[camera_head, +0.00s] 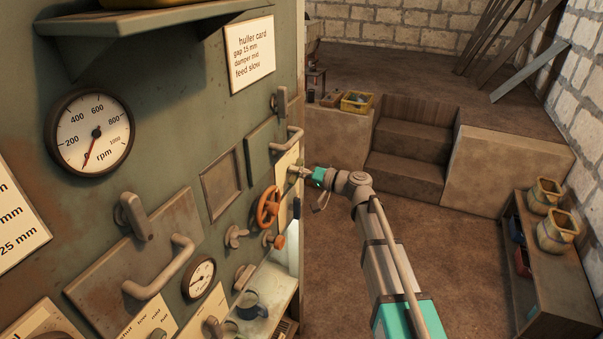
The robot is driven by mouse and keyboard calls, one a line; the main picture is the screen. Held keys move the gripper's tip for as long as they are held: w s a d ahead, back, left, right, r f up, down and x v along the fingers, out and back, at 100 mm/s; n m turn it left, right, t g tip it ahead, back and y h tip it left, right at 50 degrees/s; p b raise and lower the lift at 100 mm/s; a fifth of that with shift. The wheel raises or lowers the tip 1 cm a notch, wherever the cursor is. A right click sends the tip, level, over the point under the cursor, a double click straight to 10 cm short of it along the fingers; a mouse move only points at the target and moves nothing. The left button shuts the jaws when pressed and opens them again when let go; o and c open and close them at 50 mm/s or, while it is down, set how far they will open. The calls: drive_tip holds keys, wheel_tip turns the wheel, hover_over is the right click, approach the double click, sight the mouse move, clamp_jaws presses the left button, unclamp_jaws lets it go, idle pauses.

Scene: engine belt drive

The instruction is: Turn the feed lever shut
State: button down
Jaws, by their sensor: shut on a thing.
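My gripper (304,173) is at the far right part of the green machine panel, in front of a cream plate (287,206). It is shut on a small lever at that plate, which I take to be the feed lever. The lever is mostly hidden by the jaws and very small here, so its angle and the plate's markings cannot be read. My arm reaches in from the lower right.
An orange handwheel (268,207) and an orange knob (279,241) sit close left of and below my gripper. A grey handle (288,140) juts out just above. A large grey handle (160,275) is nearer. Open floor (450,260) lies right, before a low shelf (560,290).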

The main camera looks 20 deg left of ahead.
drive_tip(key=n, duration=0.5)
drive_tip(key=shift+a+n, duration=0.1)
drive_tip(key=shift+n, duration=0.2)
drive_tip(key=n, duration=0.5)
drive_tip(key=shift+n, duration=0.4)
drive_tip(key=c, duration=0.6)
unclamp_jaws()
drive_tip(key=shift+a, duration=0.1)
drive_tip(key=shift+o, duration=0.4)
drive_tip(key=shift+d, duration=0.25)
